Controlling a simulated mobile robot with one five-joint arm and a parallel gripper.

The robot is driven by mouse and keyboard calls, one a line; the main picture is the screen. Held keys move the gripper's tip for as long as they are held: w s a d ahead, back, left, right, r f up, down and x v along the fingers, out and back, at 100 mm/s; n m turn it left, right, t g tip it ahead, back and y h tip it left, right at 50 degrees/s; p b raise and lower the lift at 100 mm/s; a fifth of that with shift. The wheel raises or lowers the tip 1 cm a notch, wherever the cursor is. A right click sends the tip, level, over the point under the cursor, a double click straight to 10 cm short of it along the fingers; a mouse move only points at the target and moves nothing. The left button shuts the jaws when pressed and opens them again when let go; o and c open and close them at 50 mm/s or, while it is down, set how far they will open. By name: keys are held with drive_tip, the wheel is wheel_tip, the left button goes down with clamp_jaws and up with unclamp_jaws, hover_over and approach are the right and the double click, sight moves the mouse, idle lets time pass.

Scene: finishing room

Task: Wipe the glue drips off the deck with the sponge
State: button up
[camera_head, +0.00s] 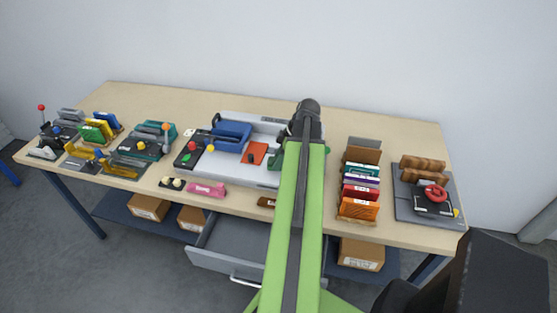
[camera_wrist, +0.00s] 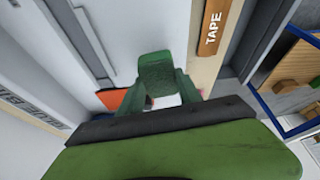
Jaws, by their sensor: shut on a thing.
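The light grey deck (camera_head: 225,172) lies at the middle of the table and fills the upper middle of the wrist view (camera_wrist: 135,25). My gripper (camera_wrist: 158,92) is over its right part, partly hidden behind my arm in the head view. A dark green block (camera_wrist: 157,70) sits at the fingers, and my gripper is shut on it. It may be the sponge; its shape and any contact with the deck are unclear. An orange-red square (camera_head: 254,153) with a dark piece lies on the deck, left of my gripper. I cannot make out glue drips.
A blue piece (camera_head: 232,131) stands on the deck's left part. A brown TAPE piece (camera_wrist: 213,28) lies along the table's front edge. A row of upright coloured pieces (camera_head: 360,192) stands right of my arm. A drawer (camera_head: 232,262) is open below. Table behind the deck is clear.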

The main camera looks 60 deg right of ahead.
drive_tip(key=shift+r+p, duration=0.65)
drive_tip(key=shift+r, duration=0.45)
drive_tip(key=shift+r, duration=0.1)
wheel_tip(320, 180, up, 3)
drive_tip(key=p, duration=0.3)
